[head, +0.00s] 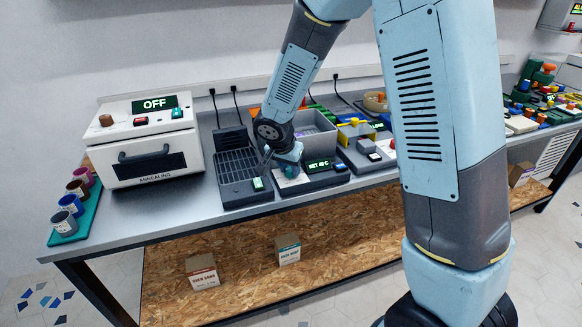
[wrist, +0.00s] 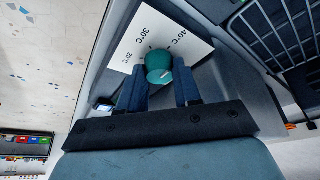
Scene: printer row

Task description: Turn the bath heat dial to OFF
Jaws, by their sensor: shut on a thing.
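The bath heat dial (wrist: 158,62) is a round teal knob on a white card (wrist: 190,32) marked 20°C, 30°C and 40°C. A short pale mark shows on the knob; no OFF label is readable. My gripper (wrist: 160,84) has its two blue fingers on either side of the knob, shut on it. In the head view, my gripper (head: 287,166) reaches down over the dial (head: 292,172), which is partly hidden. The bath (head: 318,143) is a grey tub behind the dial. A green display (head: 319,165) beside the dial appears to read SET 40 C.
The annealing oven (head: 150,158) stands left, its display reading OFF. A dark rack unit (head: 238,175) is close left of the dial. A grey device with a yellow part (head: 357,131) is close right.

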